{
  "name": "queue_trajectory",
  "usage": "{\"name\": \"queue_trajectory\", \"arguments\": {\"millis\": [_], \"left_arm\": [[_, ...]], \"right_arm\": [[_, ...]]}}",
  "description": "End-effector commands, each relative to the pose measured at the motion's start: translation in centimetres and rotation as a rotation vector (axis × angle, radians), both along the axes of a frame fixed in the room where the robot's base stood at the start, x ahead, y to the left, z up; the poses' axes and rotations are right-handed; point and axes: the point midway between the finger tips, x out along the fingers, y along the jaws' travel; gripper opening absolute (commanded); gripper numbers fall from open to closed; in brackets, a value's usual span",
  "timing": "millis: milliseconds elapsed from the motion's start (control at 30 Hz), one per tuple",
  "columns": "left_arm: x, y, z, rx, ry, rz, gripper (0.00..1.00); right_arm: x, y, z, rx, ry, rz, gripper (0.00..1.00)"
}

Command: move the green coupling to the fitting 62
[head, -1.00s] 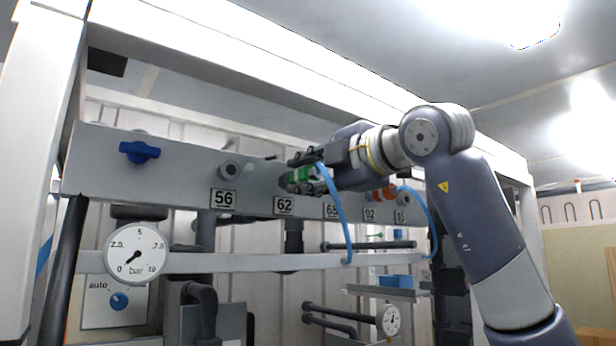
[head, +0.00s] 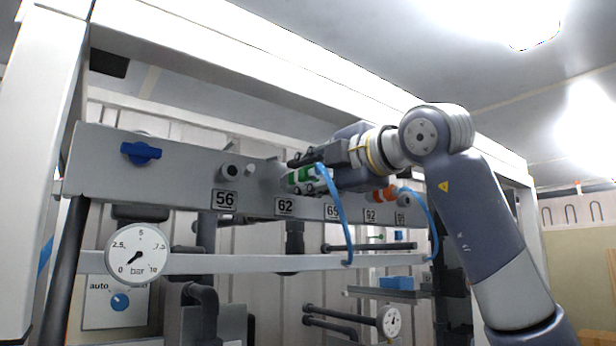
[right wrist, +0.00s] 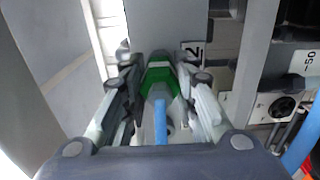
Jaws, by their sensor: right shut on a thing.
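The green coupling (head: 300,177) is held between the fingers of my right gripper (head: 303,174), in front of the grey panel just above the label 62 (head: 285,206). In the right wrist view the green coupling (right wrist: 160,84) lies between both fingers of my right gripper (right wrist: 160,90), its far end at the panel. A blue hose (head: 338,215) hangs from its rear. The fitting 62 is hidden behind the coupling and fingers, so I cannot tell whether they are joined. My left gripper does not show.
The fitting above label 56 (head: 231,172) is bare. An orange coupling (head: 385,194) with a blue hose sits to the right near label 92 (head: 371,215). A blue valve handle (head: 141,153) and a pressure gauge (head: 138,253) are at left. A white rail (head: 250,263) runs below.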

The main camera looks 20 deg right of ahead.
Motion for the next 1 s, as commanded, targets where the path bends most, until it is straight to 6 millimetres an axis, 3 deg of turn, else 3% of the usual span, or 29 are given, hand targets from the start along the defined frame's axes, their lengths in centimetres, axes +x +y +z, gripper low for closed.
{"name": "queue_trajectory", "arguments": {"millis": [1000], "left_arm": [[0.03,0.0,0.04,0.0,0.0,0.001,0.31]], "right_arm": [[0.51,0.17,0.0,0.0,0.001,0.0,0.0]]}}
